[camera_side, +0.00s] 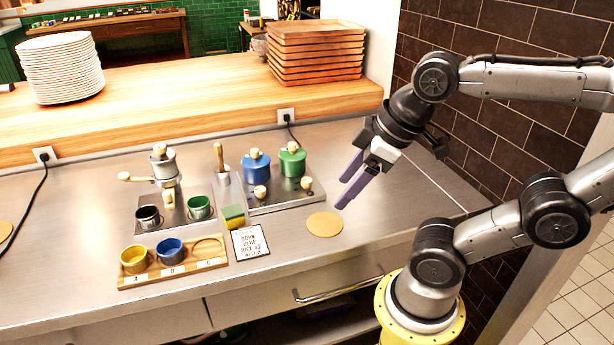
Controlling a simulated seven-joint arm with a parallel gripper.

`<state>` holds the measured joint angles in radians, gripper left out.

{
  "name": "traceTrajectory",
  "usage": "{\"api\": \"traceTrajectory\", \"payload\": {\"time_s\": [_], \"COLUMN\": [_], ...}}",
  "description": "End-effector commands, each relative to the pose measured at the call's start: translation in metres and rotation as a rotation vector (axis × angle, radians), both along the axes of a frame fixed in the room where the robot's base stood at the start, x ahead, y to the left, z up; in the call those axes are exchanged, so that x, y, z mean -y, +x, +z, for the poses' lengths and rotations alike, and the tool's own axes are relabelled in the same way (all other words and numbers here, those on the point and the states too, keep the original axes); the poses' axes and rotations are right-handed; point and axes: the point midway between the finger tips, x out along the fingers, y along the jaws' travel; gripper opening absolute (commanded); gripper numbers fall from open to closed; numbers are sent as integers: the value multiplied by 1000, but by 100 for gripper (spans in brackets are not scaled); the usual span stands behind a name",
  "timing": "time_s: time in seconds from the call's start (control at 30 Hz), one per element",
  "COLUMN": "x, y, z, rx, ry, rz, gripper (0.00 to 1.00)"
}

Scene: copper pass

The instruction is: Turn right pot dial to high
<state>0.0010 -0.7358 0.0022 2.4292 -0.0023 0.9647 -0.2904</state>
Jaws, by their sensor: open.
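A blue pot (256,165) and a green pot (292,161) with cream lid knobs stand on a flat metal burner plate (284,200). The right dial (306,184), a cream knob, sits at the plate's front below the green pot. The left dial (260,191) sits below the blue pot. The marks on the dials are too small to read. My gripper (345,193), with purple fingers, is open and empty above the counter, to the right of the right dial and apart from it.
A tan round disc (324,224) lies on the counter below my gripper. A printed card (250,242), a green-yellow sponge (233,216) and a wooden tray (174,275) with cups lie left. A grinder (163,165) stands behind the cups. A wooden shelf (190,95) runs along the back.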

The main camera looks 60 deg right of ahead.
Motion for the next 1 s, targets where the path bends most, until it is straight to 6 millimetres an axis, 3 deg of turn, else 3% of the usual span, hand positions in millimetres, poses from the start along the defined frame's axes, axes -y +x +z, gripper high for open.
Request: {"api": "traceTrajectory", "payload": {"time_s": [0.27,0.43,0.6,0.7,0.83,1.0], "x": [25,63,116,145,170,182], "y": [55,103,146,160,167,163], "z": [41,49,35,20,0,-15], "rx": [-116,-229,-342,-391,-436,-461], "ry": [-174,-226,-211,-179,-138,-113], "rz": [274,391,430,400,351,324], "gripper": [66,66,66,66,66,66]}}
